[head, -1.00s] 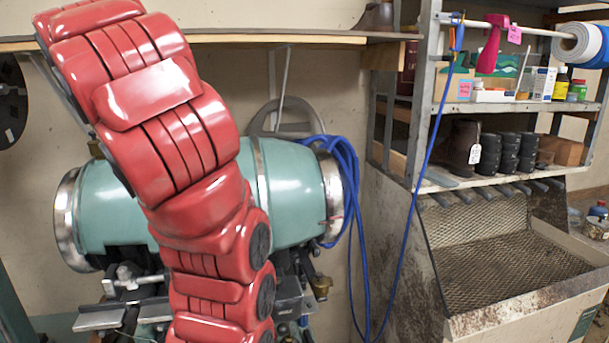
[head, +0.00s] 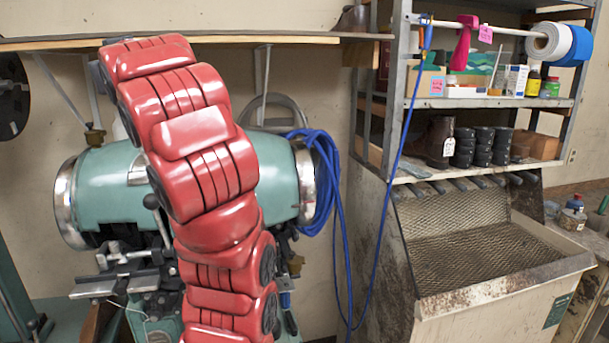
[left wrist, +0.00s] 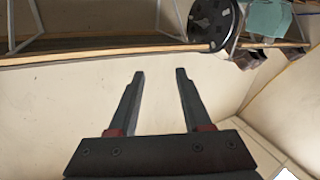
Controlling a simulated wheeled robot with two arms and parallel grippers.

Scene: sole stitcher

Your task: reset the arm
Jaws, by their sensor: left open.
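My left gripper (left wrist: 160,72) shows in the left wrist view. Its two dark fingers are apart, with only bare wall between and beyond them. It is empty and touches nothing that I can see. In the head view, one of my red arms rises from the bottom centre and leans up to the left, in front of a teal machine (head: 280,180). No gripper shows in the head view. My right gripper is in neither current view.
A wooden shelf (head: 250,38) runs along the wall above the machine. A metal rack (head: 490,102) with bottles, boxes and boots stands right, above a mesh-lined bin (head: 480,245). A blue hose (head: 384,220) hangs beside it. In the left wrist view, a black disc (left wrist: 212,22) is near the top.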

